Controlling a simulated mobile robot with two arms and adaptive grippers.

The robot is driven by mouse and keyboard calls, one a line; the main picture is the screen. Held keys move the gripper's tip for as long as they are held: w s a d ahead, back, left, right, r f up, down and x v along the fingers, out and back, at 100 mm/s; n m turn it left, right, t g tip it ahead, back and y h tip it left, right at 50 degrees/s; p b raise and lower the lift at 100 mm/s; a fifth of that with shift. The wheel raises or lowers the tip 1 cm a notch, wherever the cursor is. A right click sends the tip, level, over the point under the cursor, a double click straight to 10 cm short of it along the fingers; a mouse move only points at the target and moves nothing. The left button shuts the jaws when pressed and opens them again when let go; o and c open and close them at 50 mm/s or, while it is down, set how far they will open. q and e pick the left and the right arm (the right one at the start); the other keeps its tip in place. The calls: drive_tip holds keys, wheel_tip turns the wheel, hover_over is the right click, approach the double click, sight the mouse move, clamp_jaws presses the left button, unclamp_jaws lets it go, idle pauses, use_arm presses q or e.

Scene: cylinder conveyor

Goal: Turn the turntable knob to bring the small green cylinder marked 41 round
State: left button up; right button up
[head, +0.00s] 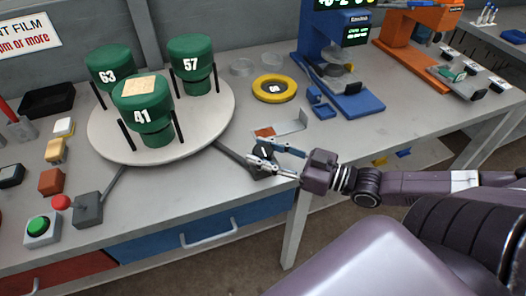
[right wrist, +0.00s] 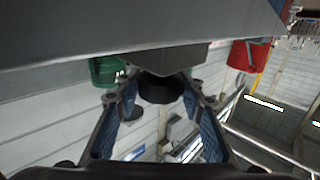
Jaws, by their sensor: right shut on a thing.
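The green cylinder marked 41 (head: 142,117) stands upright at the front of the round pale turntable (head: 196,139) in the head view, with a tan square patch on its top. The green cylinders 63 (head: 110,72) and 57 (head: 191,66) stand behind it. Dark upright posts stand beside each cylinder. A dark arm runs from the turntable to the black knob (head: 264,149) at the table's front edge. My right gripper (head: 259,152) is shut on this knob, which also shows between its blue-padded fingers in the right wrist view (right wrist: 160,90). My left gripper is out of view.
A yellow ring (head: 274,89) and a blue machine (head: 340,70) stand right of the turntable. An orange machine (head: 422,30) is farther right. A green button box (head: 40,228) and small coloured blocks lie at the left.

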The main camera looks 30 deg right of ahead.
sight(272, 155)
drive_tip(key=o, duration=1.2)
drive_tip(key=shift+v, duration=5.95)
drive_tip(key=shift+a, duration=0.1)
